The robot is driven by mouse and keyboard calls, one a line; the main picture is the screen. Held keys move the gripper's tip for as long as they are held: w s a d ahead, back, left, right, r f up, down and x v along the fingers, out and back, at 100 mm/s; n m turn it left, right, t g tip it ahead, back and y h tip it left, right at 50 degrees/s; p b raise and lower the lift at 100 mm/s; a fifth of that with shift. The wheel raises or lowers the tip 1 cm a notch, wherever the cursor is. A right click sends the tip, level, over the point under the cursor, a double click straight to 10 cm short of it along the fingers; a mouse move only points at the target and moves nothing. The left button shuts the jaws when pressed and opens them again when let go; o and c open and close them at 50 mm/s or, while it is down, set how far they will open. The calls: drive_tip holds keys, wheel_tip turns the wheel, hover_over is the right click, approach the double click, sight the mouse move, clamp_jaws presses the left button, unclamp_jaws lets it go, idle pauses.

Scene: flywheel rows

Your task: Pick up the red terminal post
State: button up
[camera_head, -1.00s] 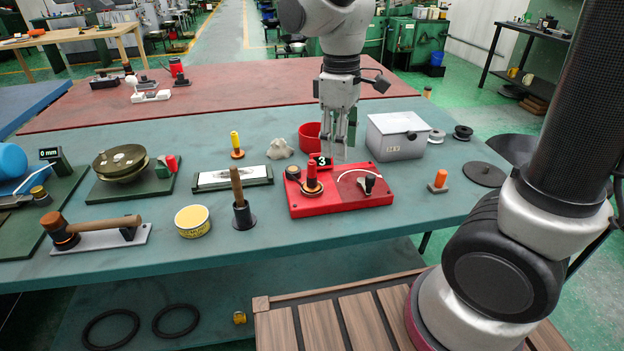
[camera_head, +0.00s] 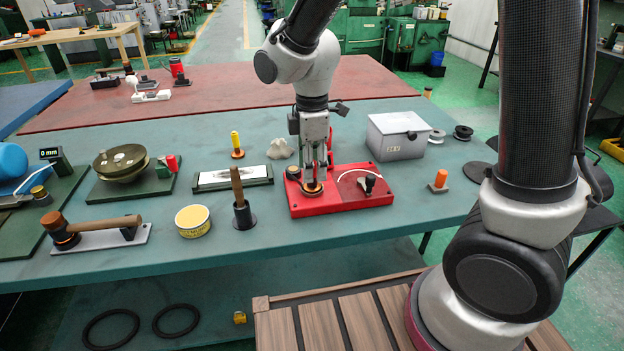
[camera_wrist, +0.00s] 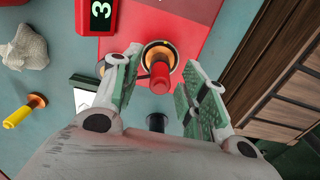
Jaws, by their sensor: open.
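The red terminal post (camera_wrist: 160,78) stands on a dark, orange-rimmed round base on the red box (camera_head: 340,206). In the wrist view its red shaft shows between the two green-padded fingers of my gripper (camera_wrist: 160,88), with a gap on each side. My gripper (camera_head: 313,178) is open and points down around the post. In the head view the fingers hide most of the post.
On the red box, a black lever (camera_head: 370,183) is right of my gripper and a dark knob (camera_head: 293,173) is left. A grey lidded box (camera_head: 397,137) stands behind right. A wooden-handled tool (camera_head: 240,200) stands left, with a yellow tin (camera_head: 193,221) beyond it.

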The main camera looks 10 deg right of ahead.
drive_tip(key=shift+f, duration=0.15)
clamp_jaws()
